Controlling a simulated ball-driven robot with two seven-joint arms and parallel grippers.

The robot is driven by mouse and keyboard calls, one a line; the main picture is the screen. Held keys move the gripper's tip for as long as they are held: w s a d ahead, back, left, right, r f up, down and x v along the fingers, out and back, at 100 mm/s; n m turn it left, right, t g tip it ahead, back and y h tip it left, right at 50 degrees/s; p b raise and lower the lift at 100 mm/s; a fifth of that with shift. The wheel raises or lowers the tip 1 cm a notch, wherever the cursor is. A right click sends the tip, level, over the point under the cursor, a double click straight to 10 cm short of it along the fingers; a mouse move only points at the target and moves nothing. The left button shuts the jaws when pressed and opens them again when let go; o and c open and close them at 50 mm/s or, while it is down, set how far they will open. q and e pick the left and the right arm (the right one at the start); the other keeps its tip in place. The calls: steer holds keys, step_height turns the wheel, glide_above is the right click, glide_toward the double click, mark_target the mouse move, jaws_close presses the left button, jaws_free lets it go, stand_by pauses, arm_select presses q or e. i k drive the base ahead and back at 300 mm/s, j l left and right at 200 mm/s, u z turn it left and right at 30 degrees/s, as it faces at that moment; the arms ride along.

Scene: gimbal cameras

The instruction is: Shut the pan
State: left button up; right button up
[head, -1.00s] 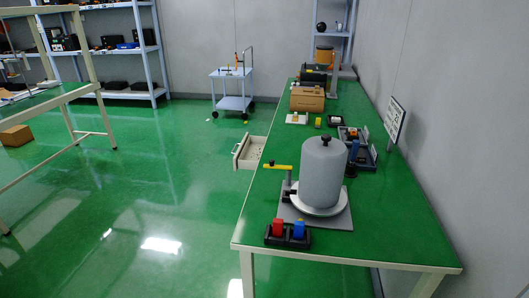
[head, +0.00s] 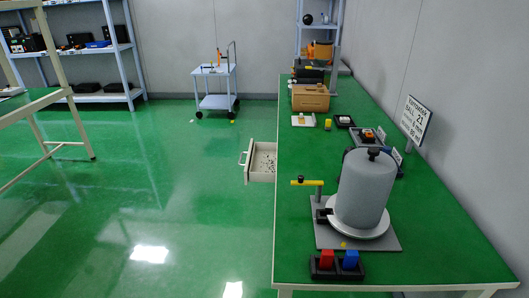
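Neither of my grippers is in view. No thing here is plainly a pan. A grey cylinder with a black knob (head: 365,188) stands upright on a round white plate (head: 350,231) near the front of the green table. A post with a yellow handle (head: 304,182) stands at its left; the handle lies level and points left. An open, shallow drawer or tray with a handle (head: 245,160) sticks out from the table's left side, with small dark bits inside.
A black holder with a red and a blue block (head: 338,265) lies at the table's front edge. A cardboard box (head: 310,97) and a sign (head: 415,121) stand farther back. A blue-white cart (head: 216,100) stands behind. The green floor left of the table (head: 170,200) is clear.

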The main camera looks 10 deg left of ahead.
mark_target(260, 166)
steer(key=i+j, duration=0.1)
steer(key=j, duration=0.3)
steer(key=i+j, duration=0.15)
steer(key=j, duration=0.3)
steer(key=i+j+z, duration=0.1)
steer(key=j, duration=0.3)
steer(key=i+j, duration=0.1)
steer(key=j, duration=0.35)
steer(key=i+j, duration=0.1)
steer(key=j, duration=0.3)
steer(key=i, duration=0.55)
steer(key=z, duration=0.05)
